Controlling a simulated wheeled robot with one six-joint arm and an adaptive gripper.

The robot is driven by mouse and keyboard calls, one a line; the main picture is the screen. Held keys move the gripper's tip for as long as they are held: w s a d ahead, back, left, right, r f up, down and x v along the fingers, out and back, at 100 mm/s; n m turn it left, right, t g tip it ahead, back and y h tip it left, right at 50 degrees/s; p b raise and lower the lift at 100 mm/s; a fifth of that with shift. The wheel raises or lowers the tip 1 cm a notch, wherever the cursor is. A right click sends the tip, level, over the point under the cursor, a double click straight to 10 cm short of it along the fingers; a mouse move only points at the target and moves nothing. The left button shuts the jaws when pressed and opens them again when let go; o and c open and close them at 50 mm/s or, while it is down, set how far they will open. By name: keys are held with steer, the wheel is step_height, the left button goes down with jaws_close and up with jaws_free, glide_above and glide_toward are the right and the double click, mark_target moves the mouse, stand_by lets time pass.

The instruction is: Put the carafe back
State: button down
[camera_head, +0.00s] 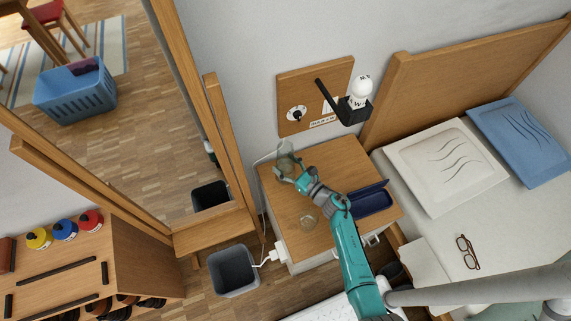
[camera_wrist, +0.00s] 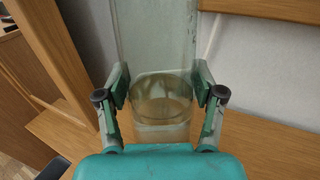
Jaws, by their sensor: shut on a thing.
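The carafe (camera_head: 285,157) is clear glass and stands out at the far left part of the nightstand (camera_head: 335,158) in the head view. My gripper (camera_head: 297,177) reaches it from the front. In the wrist view the carafe (camera_wrist: 158,50) is upright between the two fingers of my gripper (camera_wrist: 163,92), which are shut on its sides. Its round base shows through the glass. Whether the carafe touches the nightstand top I cannot tell.
A blue open case (camera_head: 372,199) lies on the nightstand, right of my arm. A wall lamp (camera_head: 358,95) hangs above on a wooden panel. A grey bin (camera_head: 233,270) stands on the floor at left. A mirror frame (camera_head: 215,130) and a bed (camera_head: 440,170) flank the nightstand.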

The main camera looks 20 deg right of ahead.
steer(key=shift+f, duration=0.15)
steer(key=shift+c, duration=0.7)
jaws_free()
steer(key=v, duration=1.2)
